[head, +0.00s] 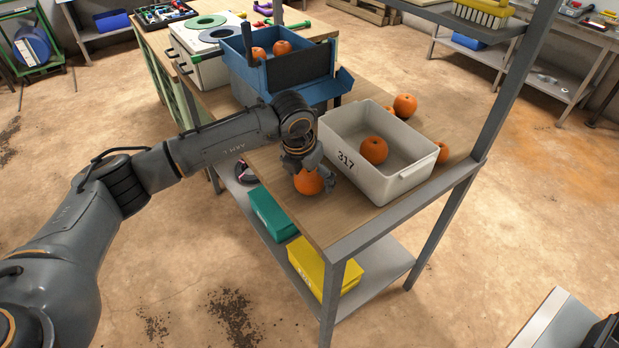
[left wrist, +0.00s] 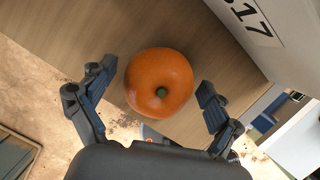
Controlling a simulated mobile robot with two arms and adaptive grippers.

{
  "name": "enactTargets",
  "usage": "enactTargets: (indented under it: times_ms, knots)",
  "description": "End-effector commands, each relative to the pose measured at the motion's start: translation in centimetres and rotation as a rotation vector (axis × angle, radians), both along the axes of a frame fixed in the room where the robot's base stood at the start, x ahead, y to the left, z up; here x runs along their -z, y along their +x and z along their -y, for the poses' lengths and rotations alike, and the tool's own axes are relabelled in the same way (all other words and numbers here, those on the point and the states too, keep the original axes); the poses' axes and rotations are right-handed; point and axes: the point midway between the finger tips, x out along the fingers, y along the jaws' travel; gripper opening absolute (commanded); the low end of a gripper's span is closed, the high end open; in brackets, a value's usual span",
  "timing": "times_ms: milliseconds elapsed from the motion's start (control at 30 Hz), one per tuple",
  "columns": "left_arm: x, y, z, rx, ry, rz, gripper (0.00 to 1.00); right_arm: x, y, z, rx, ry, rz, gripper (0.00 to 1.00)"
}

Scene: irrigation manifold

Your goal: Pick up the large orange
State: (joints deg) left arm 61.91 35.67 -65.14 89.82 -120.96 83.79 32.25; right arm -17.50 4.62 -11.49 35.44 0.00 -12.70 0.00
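An orange (head: 308,182) sits on the wooden bench top near its front left edge, directly under my left gripper (head: 312,178). In the left wrist view the orange (left wrist: 159,83) lies between the two spread fingers of the left gripper (left wrist: 157,100), with a gap on each side. The left gripper is open and holds nothing. My right gripper is not in view.
The grey bin (head: 345,161) marked 317 stands just right of the left gripper. A blue hopper (head: 262,72) with two oranges stands behind. A grey upright post (head: 510,90) rises at the bench's right corner. Teal and yellow bins (head: 300,262) sit on the shelf below.

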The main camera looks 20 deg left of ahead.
Motion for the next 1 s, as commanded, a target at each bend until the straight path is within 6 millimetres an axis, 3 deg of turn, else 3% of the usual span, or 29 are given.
enactTargets:
  times_ms: [33, 200, 233, 667, 900, 1000]
  knots:
    - [0.0, 0.0, 0.0, 0.000, 0.000, 0.000, 0.73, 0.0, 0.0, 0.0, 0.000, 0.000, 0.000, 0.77]
    - [0.0, 0.0, 0.0, -0.001, 0.000, 0.000, 0.39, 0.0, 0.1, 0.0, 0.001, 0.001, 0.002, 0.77]
    - [0.0, 0.0, 0.0, -0.001, 0.000, 0.000, 0.35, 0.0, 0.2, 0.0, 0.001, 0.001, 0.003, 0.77]
    - [-0.4, 0.1, 0.0, -0.001, -0.001, 0.002, 0.35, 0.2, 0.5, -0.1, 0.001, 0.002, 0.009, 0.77]
    - [-3.2, 0.1, 0.0, 0.000, -0.001, 0.008, 0.35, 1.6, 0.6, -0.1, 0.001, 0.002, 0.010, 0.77]
    - [-5.1, -1.7, -0.3, 0.001, 0.001, 0.006, 0.35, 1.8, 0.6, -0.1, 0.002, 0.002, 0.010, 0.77]
